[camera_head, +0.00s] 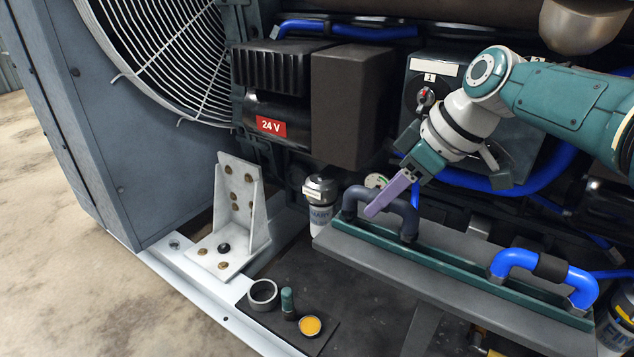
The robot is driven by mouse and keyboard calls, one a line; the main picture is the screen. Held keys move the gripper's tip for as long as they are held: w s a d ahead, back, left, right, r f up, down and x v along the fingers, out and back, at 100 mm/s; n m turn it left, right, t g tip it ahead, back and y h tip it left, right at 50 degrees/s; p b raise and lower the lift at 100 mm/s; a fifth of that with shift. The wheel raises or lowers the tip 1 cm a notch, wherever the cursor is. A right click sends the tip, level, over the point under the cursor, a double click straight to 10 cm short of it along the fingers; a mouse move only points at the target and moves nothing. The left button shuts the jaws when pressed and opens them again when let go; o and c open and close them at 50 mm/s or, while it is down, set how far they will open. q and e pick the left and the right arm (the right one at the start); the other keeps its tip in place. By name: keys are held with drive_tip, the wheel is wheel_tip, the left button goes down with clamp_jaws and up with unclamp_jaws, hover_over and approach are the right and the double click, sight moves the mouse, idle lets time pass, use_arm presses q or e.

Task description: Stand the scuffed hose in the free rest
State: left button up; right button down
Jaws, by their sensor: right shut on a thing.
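A dull dark grey U-shaped hose (407,222) arches at the left end of a long grey rack with teal rails (452,262). Its ends point down and its right end reaches the rail; whether both ends are fully seated I cannot tell. My right gripper (378,207), with purple fingers, is shut on the top of this hose, and a finger hides part of the arch. A bright blue hose (518,258) with a black sleeve stands at the rack's right end. I cannot make out scuff marks on either hose. My left gripper is not in view.
A white angle bracket (238,212) stands left of the rack. A grey ring (263,293), a green-topped peg (288,303) and an orange-filled cup (310,325) sit on a dark mat in front. Behind are a 24 V box (271,126), a switch panel (433,72) and blue pipes.

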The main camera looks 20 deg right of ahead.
drive_tip(key=shift+f+b, duration=0.45)
drive_tip(key=shift+f, duration=0.1)
idle(0.6)
drive_tip(key=shift+c, duration=2.2)
unclamp_jaws()
drive_tip(key=shift+s+d+r+p, duration=0.1)
drive_tip(key=shift+r+p, duration=0.3)
drive_tip(key=shift+p, duration=0.05)
drive_tip(key=p+v, duration=0.6)
drive_tip(key=v, duration=0.3)
drive_tip(key=s+a+r+m+g+h+p, duration=0.1)
drive_tip(key=s+a+r+m+h+p, duration=0.15)
drive_tip(key=s+r+p, duration=1.25)
drive_tip(key=s+a+r+m+h+p, duration=0.1)
drive_tip(key=s+a+r+m+p, duration=0.3)
drive_tip(key=s+r+p, duration=1)
wheel_tip(320, 180, up, 37)
drive_tip(key=w+p, duration=0.2)
drive_tip(key=p, duration=3.6)
